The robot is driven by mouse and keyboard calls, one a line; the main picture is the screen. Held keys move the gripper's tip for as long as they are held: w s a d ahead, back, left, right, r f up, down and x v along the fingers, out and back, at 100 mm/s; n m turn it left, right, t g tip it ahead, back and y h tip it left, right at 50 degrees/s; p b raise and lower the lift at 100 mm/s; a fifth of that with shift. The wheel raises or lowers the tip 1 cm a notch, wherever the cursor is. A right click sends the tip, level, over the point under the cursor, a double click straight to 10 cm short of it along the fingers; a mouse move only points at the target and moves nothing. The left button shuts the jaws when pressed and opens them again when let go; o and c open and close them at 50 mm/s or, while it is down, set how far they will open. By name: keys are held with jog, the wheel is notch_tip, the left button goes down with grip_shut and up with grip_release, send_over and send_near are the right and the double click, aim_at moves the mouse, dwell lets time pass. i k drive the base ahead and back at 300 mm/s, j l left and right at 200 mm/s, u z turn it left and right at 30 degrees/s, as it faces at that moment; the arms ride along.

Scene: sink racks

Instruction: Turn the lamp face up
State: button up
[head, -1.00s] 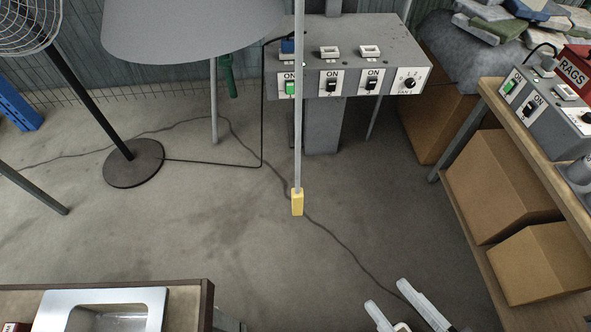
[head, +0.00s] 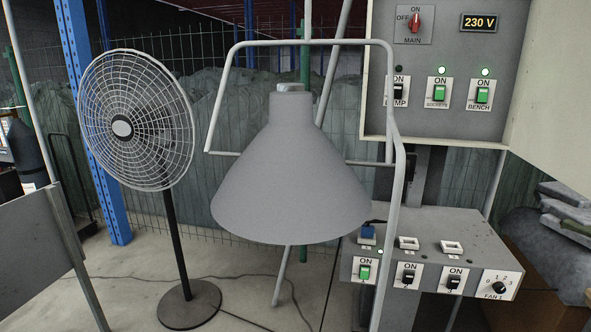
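The lamp (head: 290,186) is a grey cone-shaped shade with a narrow top and a wide mouth that faces down. It hangs in the middle of the head view inside a pale bent-tube frame (head: 312,42). A pale rod (head: 389,240) runs down along the right of the shade and out of the bottom of the picture, so its lower end is hidden. My gripper is not in view.
A caged fan (head: 122,129) stands to the left. A switch box (head: 440,225) is at the right, below a wall panel reading 230 V (head: 440,62). A blue post (head: 85,120) and wire fence stand behind. A grey panel (head: 35,250) is at lower left.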

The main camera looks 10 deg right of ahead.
aim_at(291, 186)
jog(key=i+l+u, duration=0.1)
jog(key=u, duration=0.4)
jog(key=i+l+u, duration=0.2)
jog(key=u, duration=0.25)
jog(key=i+l+u, duration=0.1)
jog(key=l+u, duration=0.15)
jog(key=u, duration=0.25)
